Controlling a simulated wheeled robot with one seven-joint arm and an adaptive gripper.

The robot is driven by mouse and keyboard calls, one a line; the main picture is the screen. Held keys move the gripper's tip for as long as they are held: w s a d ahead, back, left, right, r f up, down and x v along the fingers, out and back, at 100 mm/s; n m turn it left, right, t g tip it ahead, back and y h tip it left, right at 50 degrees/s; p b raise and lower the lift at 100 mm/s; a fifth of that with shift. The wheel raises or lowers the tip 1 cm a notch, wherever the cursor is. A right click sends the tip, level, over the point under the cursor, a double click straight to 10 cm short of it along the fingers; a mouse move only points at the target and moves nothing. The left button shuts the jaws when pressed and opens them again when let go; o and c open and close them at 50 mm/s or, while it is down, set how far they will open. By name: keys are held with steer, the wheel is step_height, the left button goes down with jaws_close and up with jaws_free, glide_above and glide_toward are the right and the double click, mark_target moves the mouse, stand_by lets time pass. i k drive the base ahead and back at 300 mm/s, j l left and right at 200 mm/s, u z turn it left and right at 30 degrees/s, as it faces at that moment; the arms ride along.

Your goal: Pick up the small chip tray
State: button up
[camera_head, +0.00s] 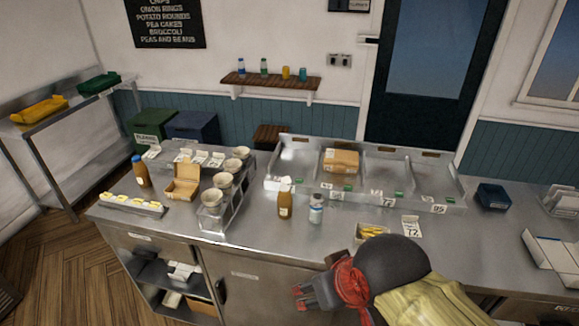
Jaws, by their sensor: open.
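A small chip tray (361,239) holding yellow chips stands on the steel counter, right of the middle, in the head view. My dark arm hides part of its near side. My gripper (302,294) is at the counter's front edge, to the left of and nearer than the tray, pointing left. It is open, and I see nothing between its fingers. It is apart from the tray.
A brown sauce bottle (285,204) and a white bottle (316,210) stand left of the tray. A cup rack (232,208) is further left. A divided steel bay (410,172) with a brown box (341,160) lies behind.

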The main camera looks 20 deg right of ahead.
mark_target(363, 232)
steer(key=z, duration=1.05)
